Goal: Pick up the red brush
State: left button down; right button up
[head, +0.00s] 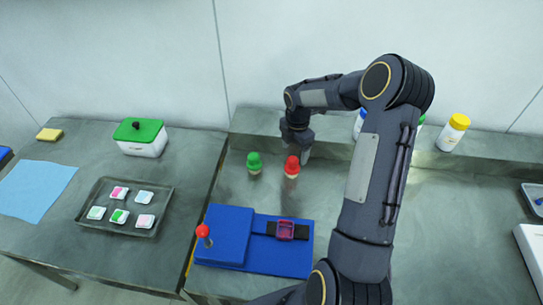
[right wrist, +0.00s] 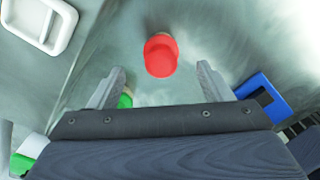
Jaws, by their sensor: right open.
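The red brush (head: 291,166), with a rounded red top and a pale lower part, stands upright on the right-hand worktop. It also shows in the right wrist view (right wrist: 161,55), where its red top lies beyond the gap between my fingers. My right gripper (head: 302,152) hangs just behind and above the brush in the head view. In the right wrist view its two fingers (right wrist: 161,80) are spread apart with nothing between them. My left gripper is not in view.
A green brush (head: 254,162) stands close left of the red one; a finger partly hides it in the wrist view. A blue device (head: 225,235) with a red-knobbed lever is in front. A raised ledge with bottles (head: 453,132) runs behind. A tray (head: 125,205) lies left.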

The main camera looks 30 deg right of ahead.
aim_at(292, 160)
notch_tip(292, 160, down, 3)
jog(key=shift+w+a+r, duration=0.15)
notch_tip(292, 160, down, 6)
jog(key=shift+a+r+b, duration=0.15)
jog(key=shift+r+b, duration=0.1)
jog(key=shift+b, duration=0.3)
jog(key=shift+s+r, duration=0.1)
jog(key=shift+s, duration=0.1)
jog(key=c, duration=1.1)
jog(key=shift+r, duration=0.1)
jog(key=shift+r, duration=0.2)
jog(key=r, duration=0.1)
jog(key=r+p, duration=0.1)
jog(key=r, duration=0.1)
jog(key=shift+s+a+r, duration=0.15)
jog(key=shift+a+r, duration=0.05)
jog(key=shift+r, duration=0.05)
jog(key=s+a+r, duration=0.4)
jog(key=a, duration=0.1)
jog(key=s+a+r, duration=0.5)
jog(key=shift+s, duration=0.1)
